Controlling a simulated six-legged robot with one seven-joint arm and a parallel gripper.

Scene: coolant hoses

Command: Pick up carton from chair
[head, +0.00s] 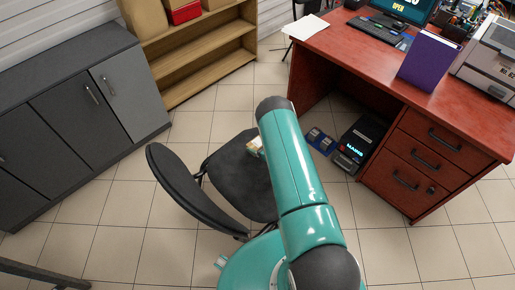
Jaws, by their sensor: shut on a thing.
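The black chair (232,177) stands on the tiled floor in the middle of the head view, with its rounded backrest on the left. A small pale and brownish thing (253,147), which looks like part of the carton, shows over the seat at the left edge of my teal arm. My arm hides the rest of it. My gripper is hidden behind my own arm, and I cannot tell from this view whether the carton touches the seat.
A red-brown desk (360,50) with drawers stands at the right, holding a purple folder (429,61) and a printer (489,60). A dark box (360,143) lies on the floor under it. Grey cabinets (70,115) and a wooden shelf (205,58) line the back left.

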